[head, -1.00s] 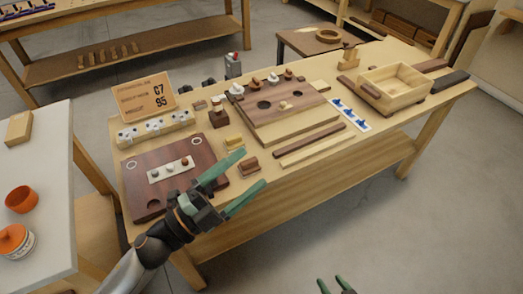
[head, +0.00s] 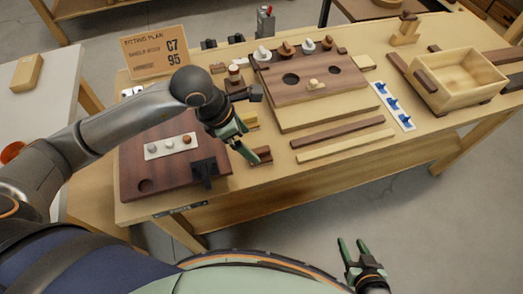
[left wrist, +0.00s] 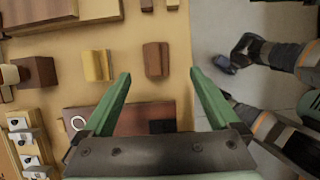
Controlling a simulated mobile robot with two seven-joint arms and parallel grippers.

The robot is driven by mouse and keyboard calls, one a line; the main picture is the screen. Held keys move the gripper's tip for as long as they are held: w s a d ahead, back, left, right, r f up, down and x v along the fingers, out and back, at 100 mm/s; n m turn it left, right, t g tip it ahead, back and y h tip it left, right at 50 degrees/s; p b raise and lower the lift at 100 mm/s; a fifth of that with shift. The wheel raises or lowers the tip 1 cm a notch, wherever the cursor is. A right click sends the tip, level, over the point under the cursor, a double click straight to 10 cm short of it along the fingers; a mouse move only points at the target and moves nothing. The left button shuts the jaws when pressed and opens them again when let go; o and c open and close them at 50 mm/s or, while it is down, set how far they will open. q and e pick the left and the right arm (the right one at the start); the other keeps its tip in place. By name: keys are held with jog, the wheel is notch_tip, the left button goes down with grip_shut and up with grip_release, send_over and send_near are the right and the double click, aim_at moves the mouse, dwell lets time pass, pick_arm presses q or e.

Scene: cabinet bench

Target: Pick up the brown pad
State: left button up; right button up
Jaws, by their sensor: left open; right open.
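The brown pad (head: 263,154) is a small brown block near the table's front edge, just right of the dark red-brown board. In the left wrist view the pad (left wrist: 155,60) lies flat, just past the fingertips and between their lines. My left gripper (head: 249,145) is open and empty over the table, beside the pad in the head view. In the left wrist view its green fingers (left wrist: 159,74) are spread wider than the pad. My right gripper (head: 351,241) is open and empty, off the table's front edge.
A yellow block (left wrist: 97,65) sits close to the pad, with a dark brown block (left wrist: 37,72) beyond it. The dark board (head: 150,170) with round pieces lies left. A stepped wooden board (head: 310,110), strips (head: 338,133) and a wooden box (head: 455,85) stand right.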

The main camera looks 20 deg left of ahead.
aim_at(258, 150)
pick_arm(q)
jog(key=x, duration=0.3)
jog(key=shift+w+d+f, duration=0.1)
jog(key=shift+d+f, duration=0.05)
jog(key=shift+w+a+x, duration=0.1)
jog(key=shift+w+x, duration=0.05)
jog(key=shift+x, duration=1.2)
jog(key=shift+w+a+x, duration=0.15)
jog(key=shift+x, duration=1.2)
jog(key=shift+c, duration=0.2)
jog(key=c, duration=1.4)
